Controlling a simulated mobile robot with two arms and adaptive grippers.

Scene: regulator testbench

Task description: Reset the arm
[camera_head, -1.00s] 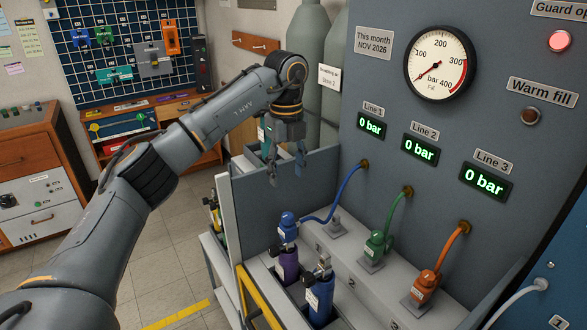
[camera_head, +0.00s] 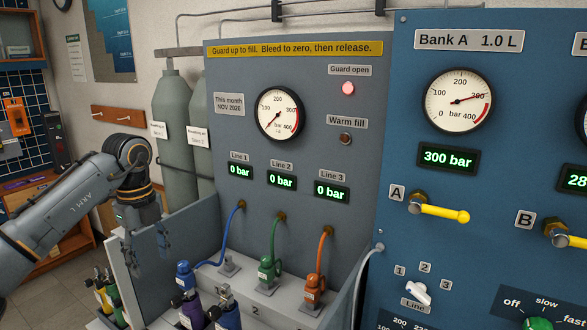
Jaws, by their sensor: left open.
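My left gripper (camera_head: 148,248) is at the left of the head view, pointing down with its two fingers apart. Nothing is between the fingers. It hangs by the grey side wall (camera_head: 187,222) at the left end of the filling bench, left of the blue hose (camera_head: 232,228). I cannot tell its exact height over the wall. My left arm (camera_head: 60,205) reaches in from the left edge. My right gripper is not in view.
The grey panel has a gauge (camera_head: 280,114) and line displays (camera_head: 282,180) at 0 bar. The guard-open lamp (camera_head: 348,88) is lit. Cylinders (camera_head: 190,312) stand at the front. The blue Bank A panel (camera_head: 471,60) with yellow valve handles (camera_head: 443,213) fills the right.

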